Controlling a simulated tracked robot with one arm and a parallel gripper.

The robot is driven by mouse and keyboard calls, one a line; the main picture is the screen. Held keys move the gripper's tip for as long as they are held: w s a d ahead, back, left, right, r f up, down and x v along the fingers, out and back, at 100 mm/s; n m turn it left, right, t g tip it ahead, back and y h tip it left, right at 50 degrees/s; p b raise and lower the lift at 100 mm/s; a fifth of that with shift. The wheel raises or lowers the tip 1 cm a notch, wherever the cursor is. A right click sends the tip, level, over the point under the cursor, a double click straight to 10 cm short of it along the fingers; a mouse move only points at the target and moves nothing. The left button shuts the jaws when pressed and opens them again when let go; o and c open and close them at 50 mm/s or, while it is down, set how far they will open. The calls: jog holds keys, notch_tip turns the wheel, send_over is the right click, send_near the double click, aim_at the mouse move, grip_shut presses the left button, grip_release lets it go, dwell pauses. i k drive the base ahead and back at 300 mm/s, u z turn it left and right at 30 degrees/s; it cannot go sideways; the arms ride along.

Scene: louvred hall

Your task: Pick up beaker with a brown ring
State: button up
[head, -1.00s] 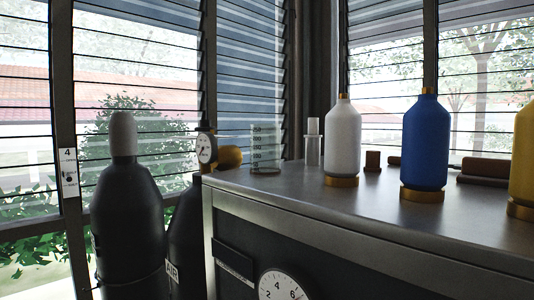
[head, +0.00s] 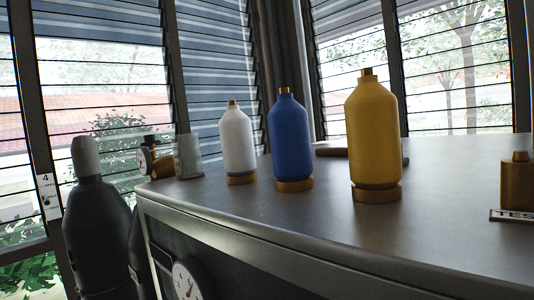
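A clear beaker (head: 188,155) stands upright at the far left corner of the grey bench top (head: 290,215). It is small in the view, and I cannot clearly make out a brown ring on it. A white bottle (head: 238,145) with a brown-gold base stands to its right, apart from it in the picture. My gripper is not in view.
A blue bottle (head: 290,135) and a yellow bottle (head: 375,130) stand further right on the bench, with a brass piece (head: 517,182) near the right edge. Dark gas cylinders (head: 95,225) stand left of the bench. The front of the bench top is clear.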

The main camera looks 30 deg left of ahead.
aim_at(188, 164)
jog(key=z, duration=0.45)
jog(key=k, duration=1.6)
jog(key=u, duration=0.7)
jog(key=i, duration=1.7)
jog(key=z, duration=0.05)
